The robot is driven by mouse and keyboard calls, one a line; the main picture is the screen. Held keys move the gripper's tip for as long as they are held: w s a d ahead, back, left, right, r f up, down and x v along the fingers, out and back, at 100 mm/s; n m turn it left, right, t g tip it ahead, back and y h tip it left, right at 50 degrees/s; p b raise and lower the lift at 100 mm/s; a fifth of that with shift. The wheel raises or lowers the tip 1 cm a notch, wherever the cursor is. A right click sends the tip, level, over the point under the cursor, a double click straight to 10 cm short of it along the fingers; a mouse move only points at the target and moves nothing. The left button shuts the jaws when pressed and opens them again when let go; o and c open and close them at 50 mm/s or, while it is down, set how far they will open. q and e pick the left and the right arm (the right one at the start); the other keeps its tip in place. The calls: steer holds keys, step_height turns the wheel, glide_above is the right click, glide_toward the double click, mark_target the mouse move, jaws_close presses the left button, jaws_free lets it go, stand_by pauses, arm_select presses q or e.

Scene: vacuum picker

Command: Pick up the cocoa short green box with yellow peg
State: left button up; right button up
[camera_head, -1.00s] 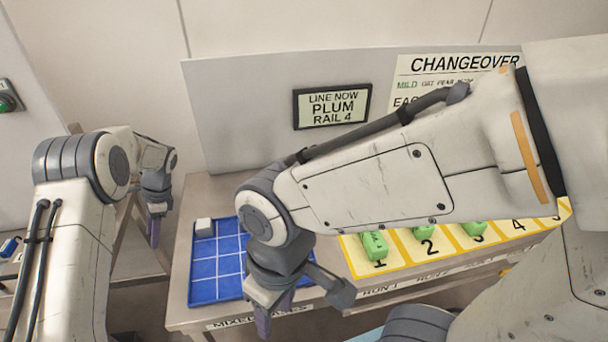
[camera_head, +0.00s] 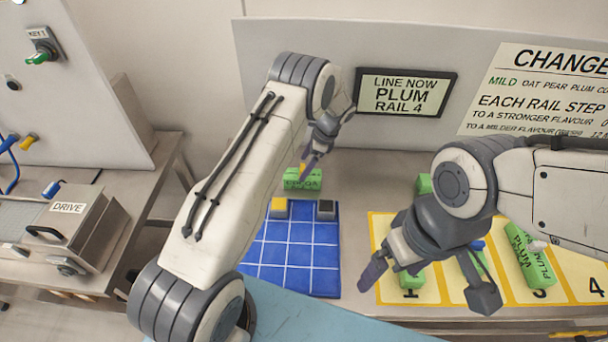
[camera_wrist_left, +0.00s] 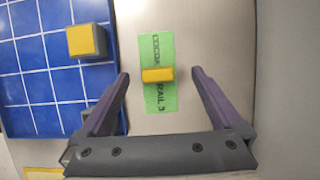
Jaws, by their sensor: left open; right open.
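The short green cocoa box (camera_head: 296,184) lies on the table behind the blue gridded mat in the head view. In the left wrist view, its green face (camera_wrist_left: 157,101) reads COCOA RAIL 3, and a yellow peg (camera_wrist_left: 158,75) crosses its middle. My left gripper (camera_head: 311,163) is open and above the box. In the left wrist view, the box lies between the two purple fingers (camera_wrist_left: 160,75), with a gap on each side; I cannot tell the height left. My right gripper (camera_head: 372,272) is over the table, near the yellow numbered mat, with its fingers partly hidden.
The blue mat (camera_head: 290,252) carries a yellow-topped block (camera_head: 279,208) and a dark-topped block (camera_head: 326,210). The yellow mat (camera_head: 430,291) at right holds several green boxes, including a plum one (camera_head: 530,257). A panel with a sign (camera_head: 405,95) stands behind.

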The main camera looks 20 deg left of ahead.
mark_target(299, 174)
arm_select(q)
steer(key=p+x, duration=0.3)
steer(key=x, duration=0.1)
steer(key=shift+s+a+f, duration=0.15)
steer(key=shift+s+f, duration=0.05)
steer(key=shift+f, duration=0.1)
steer(key=shift+a+f, duration=0.15)
steer(key=shift+f, duration=0.25)
steer(key=c, duration=1.5)
steer(key=shift+c, duration=0.2)
steer(key=shift+r, duration=0.2)
